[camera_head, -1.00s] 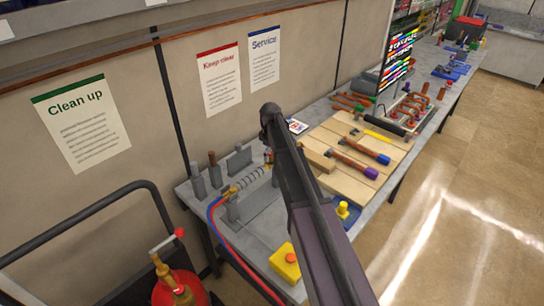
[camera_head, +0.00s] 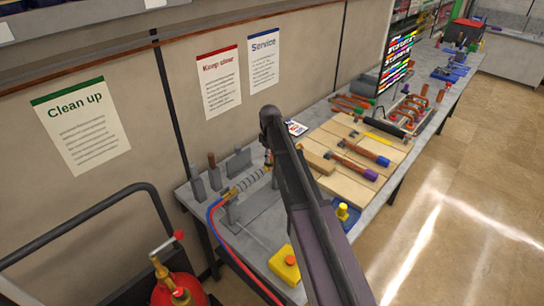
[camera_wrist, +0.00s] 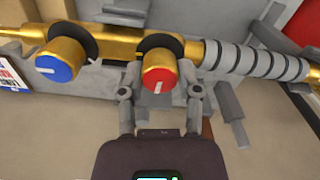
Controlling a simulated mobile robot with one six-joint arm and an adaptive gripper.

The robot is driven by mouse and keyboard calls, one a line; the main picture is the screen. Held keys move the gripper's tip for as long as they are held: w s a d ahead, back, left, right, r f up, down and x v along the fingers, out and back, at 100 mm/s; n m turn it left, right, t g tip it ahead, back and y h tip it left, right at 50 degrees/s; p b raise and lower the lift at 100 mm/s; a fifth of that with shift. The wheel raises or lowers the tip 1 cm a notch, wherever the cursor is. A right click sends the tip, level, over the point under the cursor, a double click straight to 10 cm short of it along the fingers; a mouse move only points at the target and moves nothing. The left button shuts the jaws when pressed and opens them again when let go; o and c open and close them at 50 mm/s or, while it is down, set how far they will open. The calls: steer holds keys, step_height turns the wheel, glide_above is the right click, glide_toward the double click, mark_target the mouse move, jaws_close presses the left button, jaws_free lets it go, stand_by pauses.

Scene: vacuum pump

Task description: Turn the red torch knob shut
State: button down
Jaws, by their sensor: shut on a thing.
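The red torch knob (camera_wrist: 159,84) has a white line on its face, roughly upright in the wrist view. It sits on the brass torch body (camera_wrist: 112,38). The fingers of my gripper (camera_wrist: 161,92) are on either side of the red knob and shut on it. A blue knob (camera_wrist: 58,66) on the same body is to the left, clear of the fingers. In the head view the torch's ringed grip (camera_head: 247,180) shows above the bench, but my arm hides the red knob and most of my gripper.
Red and blue hoses (camera_head: 216,232) run from the torch off the bench's left end. A yellow box with a red button (camera_head: 285,262) stands near the front. A red cylinder (camera_head: 178,291) stands at lower left.

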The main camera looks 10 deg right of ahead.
steer(key=m, duration=0.8)
steer(key=shift+m, duration=0.3)
steer(key=m, duration=0.8)
steer(key=shift+s+m, duration=0.1)
steer(key=shift+m, duration=0.2)
steer(key=shift+c, duration=1.5)
jaws_free()
steer(key=shift+a, duration=0.1)
